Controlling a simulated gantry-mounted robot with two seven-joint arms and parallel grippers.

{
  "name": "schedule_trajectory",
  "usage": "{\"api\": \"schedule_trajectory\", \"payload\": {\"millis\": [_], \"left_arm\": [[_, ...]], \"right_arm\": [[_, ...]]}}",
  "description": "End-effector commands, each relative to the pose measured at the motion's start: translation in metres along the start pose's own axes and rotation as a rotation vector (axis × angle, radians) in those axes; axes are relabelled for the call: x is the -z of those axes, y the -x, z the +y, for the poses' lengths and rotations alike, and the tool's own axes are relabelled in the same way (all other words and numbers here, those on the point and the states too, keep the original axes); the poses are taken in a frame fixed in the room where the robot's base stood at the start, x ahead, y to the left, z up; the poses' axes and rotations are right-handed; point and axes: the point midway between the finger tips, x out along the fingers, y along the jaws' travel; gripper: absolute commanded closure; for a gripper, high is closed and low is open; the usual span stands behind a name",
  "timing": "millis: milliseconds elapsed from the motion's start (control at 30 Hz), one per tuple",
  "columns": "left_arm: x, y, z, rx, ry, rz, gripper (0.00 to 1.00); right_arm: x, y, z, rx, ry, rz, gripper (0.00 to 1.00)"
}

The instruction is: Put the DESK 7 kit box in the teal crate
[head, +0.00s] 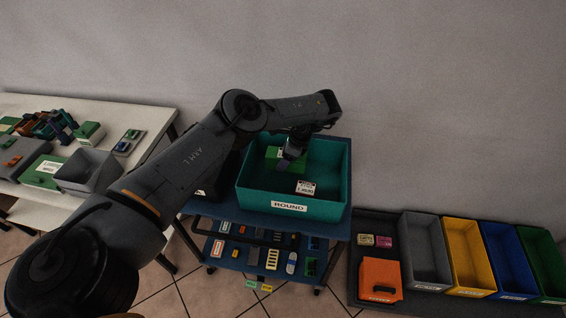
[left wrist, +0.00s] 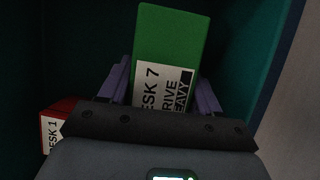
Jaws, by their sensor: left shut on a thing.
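The DESK 7 kit box (left wrist: 172,50) is green with a white label reading "ESK 7" and "EAVY" in the left wrist view. My left gripper (left wrist: 162,88) is shut on it, one purple finger on each side. In the head view the left gripper (head: 291,158) is inside the teal crate (head: 252,196), and the green box (head: 272,154) shows beside it against the far inner side. Whether the box touches the crate floor cannot be told. The crate has a "ROUND" label on its front. My right gripper is not in view.
A red box labelled "DESK 1" (left wrist: 52,128) lies near the gripper, inside the crate; a white label (head: 305,187) shows there. The crate stands on a blue cart (head: 325,229). A white table (head: 152,113) is left; grey, yellow, blue and green bins (head: 463,257) are right.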

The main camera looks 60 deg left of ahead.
Motion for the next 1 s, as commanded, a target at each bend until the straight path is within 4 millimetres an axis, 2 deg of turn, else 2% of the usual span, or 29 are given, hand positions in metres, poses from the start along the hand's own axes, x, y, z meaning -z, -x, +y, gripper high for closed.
{"api": "schedule_trajectory", "payload": {"millis": [333, 867, 900, 1000], "left_arm": [[0.000, 0.000, 0.000, 0.001, 0.001, 0.000, 0.97], [0.005, -0.011, -0.001, 0.001, 0.001, 0.000, 0.97], [0.005, -0.011, 0.000, 0.001, 0.000, 0.000, 0.34], [0.005, -0.011, 0.000, 0.001, 0.000, 0.000, 0.19]], "right_arm": [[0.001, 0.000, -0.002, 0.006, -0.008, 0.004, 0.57], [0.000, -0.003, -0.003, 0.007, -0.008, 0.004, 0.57], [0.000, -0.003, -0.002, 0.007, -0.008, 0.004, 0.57], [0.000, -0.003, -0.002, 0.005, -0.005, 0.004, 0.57]]}}
